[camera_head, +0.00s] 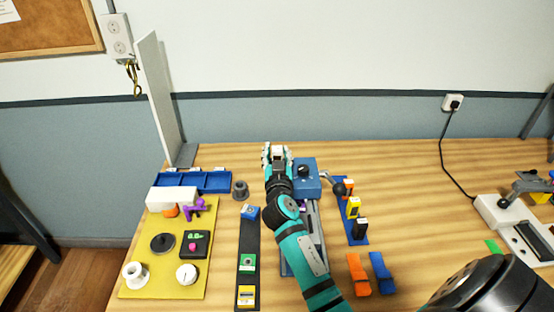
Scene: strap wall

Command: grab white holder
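A white block-shaped holder (172,199) sits at the back left of the yellow board, with an orange and a purple piece at its front. A white flanged spool (135,275) stands at the board's front left corner. Which of them is the white holder is not certain. My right gripper (278,154) is over the back middle of the table, to the right of both and apart from them. Its fingertips point away from me, and a pale shape shows between them. I cannot tell whether it holds anything. My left gripper is not in view.
The yellow board (180,260) also carries a black disc and a white dial. A blue tray (215,182) lies behind it, near an upright white panel (160,95). A blue device (307,178) stands close right of my gripper.

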